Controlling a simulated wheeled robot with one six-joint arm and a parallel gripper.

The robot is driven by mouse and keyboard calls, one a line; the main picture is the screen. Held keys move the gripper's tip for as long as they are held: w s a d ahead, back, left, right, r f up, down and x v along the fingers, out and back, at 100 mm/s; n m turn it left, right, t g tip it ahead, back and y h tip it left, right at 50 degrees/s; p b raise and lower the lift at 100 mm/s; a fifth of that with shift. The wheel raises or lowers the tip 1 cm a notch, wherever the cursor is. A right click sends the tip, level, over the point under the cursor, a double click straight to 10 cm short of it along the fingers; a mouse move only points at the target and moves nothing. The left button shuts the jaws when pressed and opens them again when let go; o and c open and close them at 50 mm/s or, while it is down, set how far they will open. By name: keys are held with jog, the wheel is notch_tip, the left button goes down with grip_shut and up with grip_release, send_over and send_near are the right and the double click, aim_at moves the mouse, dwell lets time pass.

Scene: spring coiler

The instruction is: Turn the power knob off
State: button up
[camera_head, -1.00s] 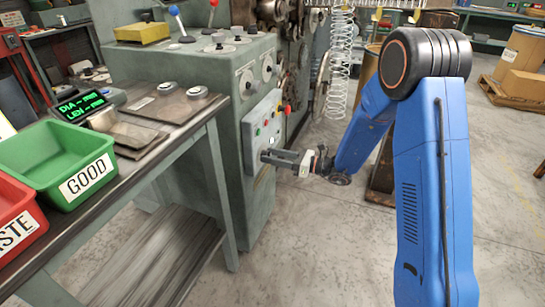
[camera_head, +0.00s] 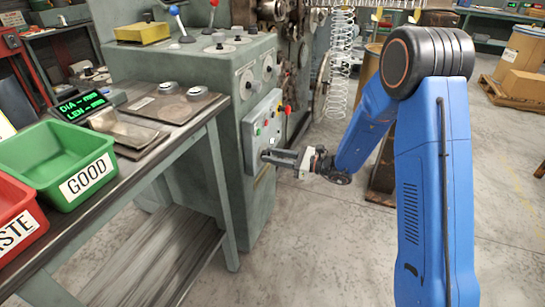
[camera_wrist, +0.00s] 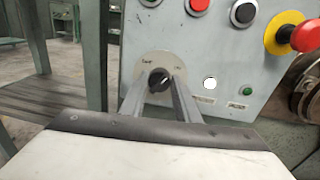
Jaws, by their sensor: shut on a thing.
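The power knob (camera_wrist: 159,80) is a small black rotary knob on a round pale dial plate (camera_wrist: 150,64), low on the grey control panel (camera_head: 261,122). In the wrist view my gripper (camera_wrist: 159,88) has one finger on each side of the knob and is shut on it. The knob's pointer mark is tilted, with its light end toward the upper right. In the head view my gripper (camera_head: 268,155) reaches the lower part of the panel from the right, and its fingers hide the knob there.
A red emergency button on a yellow base (camera_wrist: 290,35) and other push buttons (camera_wrist: 243,12) sit above and right of the knob. A workbench (camera_head: 199,132) with a green bin (camera_head: 37,160) stands at the left. Floor (camera_head: 300,240) in front of the machine is clear.

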jog(key=shift+s+n+t+h, duration=0.15)
jog(key=shift+n+t+h, duration=0.1)
jog(key=shift+n, duration=3.35)
jog(key=shift+s+n+t+h, duration=0.15)
jog(key=shift+n+h, duration=0.1)
jog(key=shift+n, duration=3.35)
jog(key=shift+f, duration=0.1)
jog(key=o, duration=1)
jog(key=shift+o, duration=0.2)
jog(key=v, duration=1.7)
jog(key=shift+s+d, duration=0.1)
